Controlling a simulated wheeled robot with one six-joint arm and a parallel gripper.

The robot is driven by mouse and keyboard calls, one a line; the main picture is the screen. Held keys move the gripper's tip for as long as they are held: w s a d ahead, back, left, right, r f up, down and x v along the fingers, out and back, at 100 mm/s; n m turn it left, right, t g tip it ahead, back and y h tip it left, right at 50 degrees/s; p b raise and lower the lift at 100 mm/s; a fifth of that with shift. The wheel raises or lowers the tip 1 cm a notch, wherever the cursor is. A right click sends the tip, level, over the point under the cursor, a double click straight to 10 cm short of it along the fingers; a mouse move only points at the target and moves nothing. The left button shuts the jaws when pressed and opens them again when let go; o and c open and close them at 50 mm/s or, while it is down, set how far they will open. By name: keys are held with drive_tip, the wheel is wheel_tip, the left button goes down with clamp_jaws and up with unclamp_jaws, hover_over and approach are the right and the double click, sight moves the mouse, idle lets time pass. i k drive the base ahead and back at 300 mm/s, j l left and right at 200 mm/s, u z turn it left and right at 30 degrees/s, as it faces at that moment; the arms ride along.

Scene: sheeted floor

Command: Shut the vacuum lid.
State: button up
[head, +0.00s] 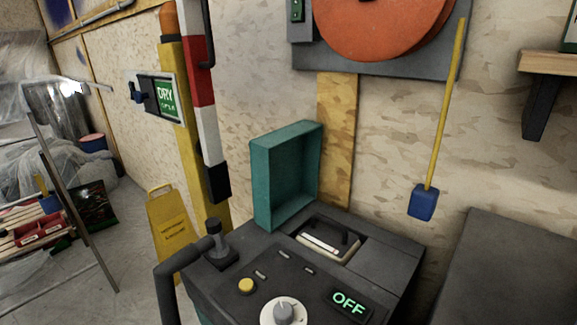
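The vacuum (385,262) stands at the bottom centre, with a dark grey top. Its teal lid (268,185) is open and stands upright at the back left of the top, its hollow inside facing right. To the right of the lid is a recess holding a pale part (322,246) with a dark handle. The front of the top has a grey knob on a white dial (283,312), a yellow button (246,286) and a lit green OFF display (350,304). My gripper is not in view.
A black hose (163,283) rises at the vacuum's left.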

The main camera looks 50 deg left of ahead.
sight(285, 161)
drive_tip(key=j+z, duration=0.4)
drive_tip(key=j, duration=2.75)
drive_tip(key=l+u, duration=0.15)
drive_tip(key=l, duration=0.5)
drive_tip(key=k+l+u, duration=0.15)
drive_tip(key=l, duration=0.75)
drive_tip(key=i+l+u, duration=0.1)
drive_tip(key=i+l, duration=0.05)
drive_tip(key=l, duration=0.1)
